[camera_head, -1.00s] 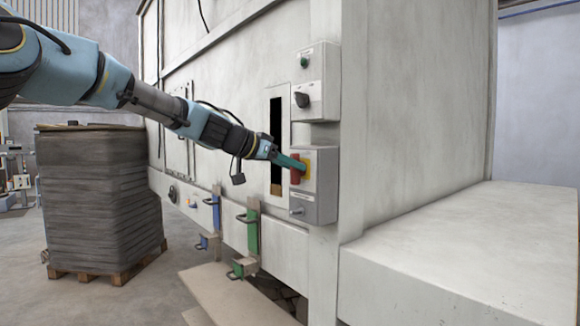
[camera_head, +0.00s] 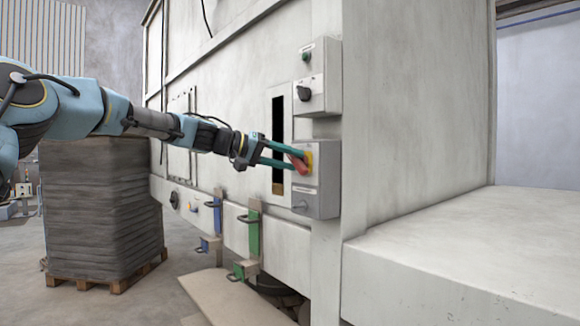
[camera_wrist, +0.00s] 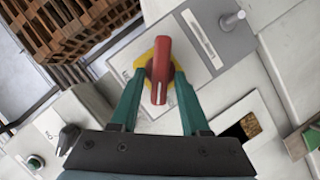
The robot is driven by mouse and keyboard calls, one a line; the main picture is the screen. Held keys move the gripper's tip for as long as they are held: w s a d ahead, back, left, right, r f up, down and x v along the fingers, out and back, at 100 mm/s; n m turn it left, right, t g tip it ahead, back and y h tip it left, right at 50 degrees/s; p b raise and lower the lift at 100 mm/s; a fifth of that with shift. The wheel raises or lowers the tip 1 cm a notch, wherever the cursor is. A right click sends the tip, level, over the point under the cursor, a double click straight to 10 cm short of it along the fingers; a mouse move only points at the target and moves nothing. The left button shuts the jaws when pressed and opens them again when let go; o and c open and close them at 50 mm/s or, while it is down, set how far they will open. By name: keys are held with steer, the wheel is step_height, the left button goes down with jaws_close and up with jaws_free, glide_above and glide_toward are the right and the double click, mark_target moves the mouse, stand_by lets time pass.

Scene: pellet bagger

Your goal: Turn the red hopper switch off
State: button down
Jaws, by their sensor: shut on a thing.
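The red hopper switch (camera_wrist: 159,72) is a red handle on a yellow plate (camera_wrist: 143,80), on a grey box (camera_head: 320,185) on the machine's front. In the head view the red handle (camera_head: 298,163) looks tilted. My gripper (camera_head: 292,160) has its two green fingers on either side of the handle and is shut on it. In the wrist view the fingers (camera_wrist: 158,85) flank the handle's two sides, and its outer end points toward the gripper's base.
Above is another grey box with a black knob (camera_head: 303,93) and a green button (camera_head: 306,56). A dark slot (camera_head: 278,130) lies left of the switch. Blue (camera_head: 217,215) and green (camera_head: 254,232) handled clamps sit below left. A pallet stack (camera_head: 100,210) stands at left.

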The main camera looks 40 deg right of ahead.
steer(key=shift+w+f+n+g+h+b, duration=0.15)
steer(key=shift+n+g+h+b, duration=0.2)
steer(key=shift+n+b, duration=0.6)
steer(key=shift+f+n+g+h+b, duration=0.25)
steer(key=shift+n+g+b, duration=0.35)
steer(key=shift+n, duration=0.6)
steer(key=shift+w+f+n+g+h+b, duration=0.1)
steer(key=shift+n+g+h+b, duration=0.2)
steer(key=shift+n+b, duration=0.7)
steer(key=shift+n, duration=0.25)
steer(key=c, duration=0.7)
jaws_free()
steer(key=b+v, duration=0.3)
steer(key=v, duration=0.7)
steer(key=shift+w+a, duration=0.1)
steer(key=shift+a, duration=0.25)
